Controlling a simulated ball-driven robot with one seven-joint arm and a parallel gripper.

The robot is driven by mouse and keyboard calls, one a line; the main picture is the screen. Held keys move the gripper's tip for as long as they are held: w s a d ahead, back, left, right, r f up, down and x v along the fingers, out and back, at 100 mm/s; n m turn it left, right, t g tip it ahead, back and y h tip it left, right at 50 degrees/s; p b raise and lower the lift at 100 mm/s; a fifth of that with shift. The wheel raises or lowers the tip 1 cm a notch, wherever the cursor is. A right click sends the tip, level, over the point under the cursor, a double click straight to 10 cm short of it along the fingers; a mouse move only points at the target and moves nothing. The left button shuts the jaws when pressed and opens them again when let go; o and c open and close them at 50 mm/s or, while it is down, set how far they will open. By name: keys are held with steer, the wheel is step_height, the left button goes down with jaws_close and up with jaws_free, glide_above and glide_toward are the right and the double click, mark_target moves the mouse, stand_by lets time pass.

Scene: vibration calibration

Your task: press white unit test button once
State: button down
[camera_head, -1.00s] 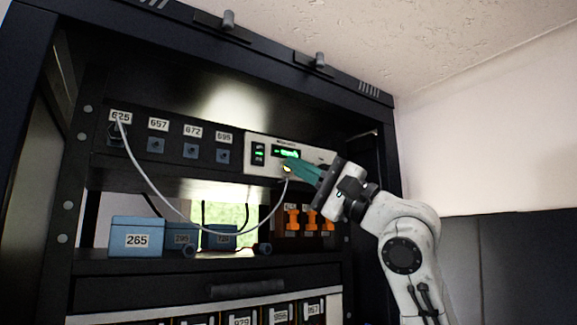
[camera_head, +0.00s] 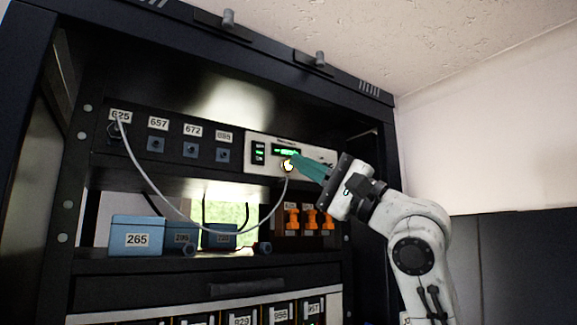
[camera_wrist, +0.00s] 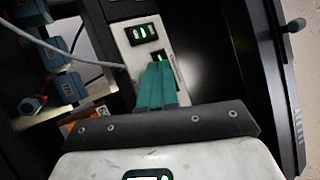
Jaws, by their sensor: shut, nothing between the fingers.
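The white unit (camera_head: 266,170) is set in the rack's upper row and has small green displays. It also shows in the wrist view (camera_wrist: 129,54), partly hidden by my gripper. In the wrist view my fingers hide the button. My gripper (camera_head: 294,161) has teal fingers, shut and empty, pointing left at the unit. The fingertips are right beside the lit button; I cannot tell whether they touch it. In the wrist view the fingers (camera_wrist: 157,68) reach up to the unit's face.
A pale cable (camera_head: 165,205) loops from socket 625 to near the button. Left of the unit are several labelled sockets (camera_head: 191,149). Blue boxes (camera_head: 137,237) and orange connectors (camera_head: 310,218) stand on the shelf below. The rack's right post (camera_head: 388,165) is behind my arm.

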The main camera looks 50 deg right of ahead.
steer(key=shift+s, duration=0.1)
steer(key=s, duration=0.2)
steer(key=s+a, duration=0.1)
steer(key=s, duration=0.1)
steer(key=shift+s+a, duration=0.2)
steer(key=shift+s, duration=0.1)
stand_by(1.5)
